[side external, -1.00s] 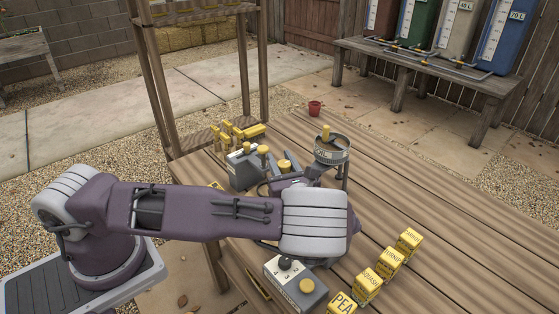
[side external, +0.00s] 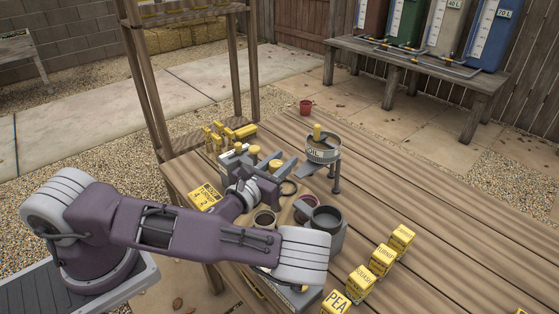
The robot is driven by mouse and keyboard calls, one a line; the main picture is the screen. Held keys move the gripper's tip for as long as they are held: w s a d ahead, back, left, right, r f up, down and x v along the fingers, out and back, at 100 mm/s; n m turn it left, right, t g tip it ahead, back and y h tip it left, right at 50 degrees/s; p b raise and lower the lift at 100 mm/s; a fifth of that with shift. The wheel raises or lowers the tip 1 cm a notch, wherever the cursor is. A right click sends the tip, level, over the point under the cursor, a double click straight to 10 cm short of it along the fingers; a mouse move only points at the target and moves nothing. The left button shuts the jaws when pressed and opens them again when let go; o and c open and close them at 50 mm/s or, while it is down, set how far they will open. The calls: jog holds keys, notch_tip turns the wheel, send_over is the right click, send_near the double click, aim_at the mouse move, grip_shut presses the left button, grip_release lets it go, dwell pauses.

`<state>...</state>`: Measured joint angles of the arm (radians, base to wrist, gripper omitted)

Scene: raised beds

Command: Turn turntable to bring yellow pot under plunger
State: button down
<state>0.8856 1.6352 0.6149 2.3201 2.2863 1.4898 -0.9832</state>
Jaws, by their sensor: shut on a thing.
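My gripper (side external: 268,186) is low over the near left part of the wooden table. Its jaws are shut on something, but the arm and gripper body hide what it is. I cannot pick out a clearly yellow pot. The turntable is mostly hidden by my arm and the pots. A dark ring (side external: 288,187) shows just right of my gripper. Yellow-topped parts (side external: 275,165) stand behind the gripper; I cannot tell whether one is the plunger.
A round sieve (side external: 322,150) stands on legs behind the pots. Labelled yellow seed boxes (side external: 382,260) line the right front. A yellow numbered card (side external: 204,197) lies left of the gripper. A small red pot (side external: 306,107) is at the far edge.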

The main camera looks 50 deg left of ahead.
jog(key=shift+w+d+r+m+t+h, duration=0.15)
jog(key=shift+d+m+h, duration=0.1)
jog(key=shift+m+h, duration=1.05)
jog(key=shift+s+d+f+m+t+h, duration=0.15)
jog(key=shift+m+h, duration=0.55)
jog(key=shift+h, duration=1.1)
jog(key=shift+w+d+r+h, duration=0.1)
jog(key=shift+d+r+h, duration=0.05)
jog(key=shift+h, duration=0.25)
jog(key=c, duration=1)
grip_release()
jog(key=shift+c, duration=0.2)
notch_tip(320, 180, up, 10)
